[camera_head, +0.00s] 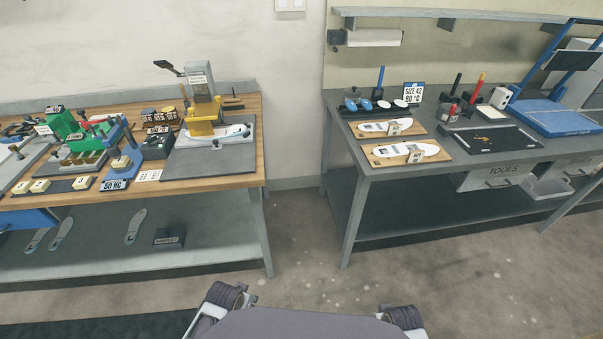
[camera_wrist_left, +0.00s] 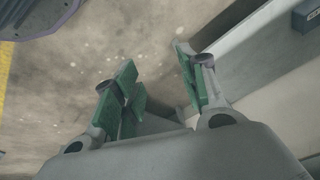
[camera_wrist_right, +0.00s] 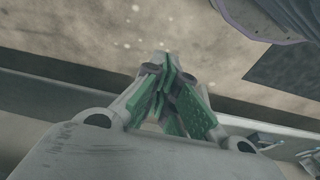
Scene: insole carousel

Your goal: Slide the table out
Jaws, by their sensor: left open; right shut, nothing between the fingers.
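A wooden-topped bench (camera_head: 110,193) stands on the left. On it, a press with a yellow clamp (camera_head: 203,128) stands over a white insole shape (camera_head: 226,135) on a dark grey plate (camera_head: 206,164). The frames do not make clear which part is the table of the task. My left gripper shows in the left wrist view (camera_wrist_left: 158,82), with its green pads apart and nothing between them. My right gripper shows in the right wrist view (camera_wrist_right: 168,85), with its pads together and empty. Neither gripper's fingers can be made out in the head view.
A grey bench (camera_head: 455,172) on the right carries two wooden boards with white insoles (camera_head: 405,150), a black mat (camera_head: 508,145) and a blue frame (camera_head: 552,118). Green fixtures (camera_head: 62,122) stand on the left bench. The floor (camera_head: 305,235) between the benches is clear.

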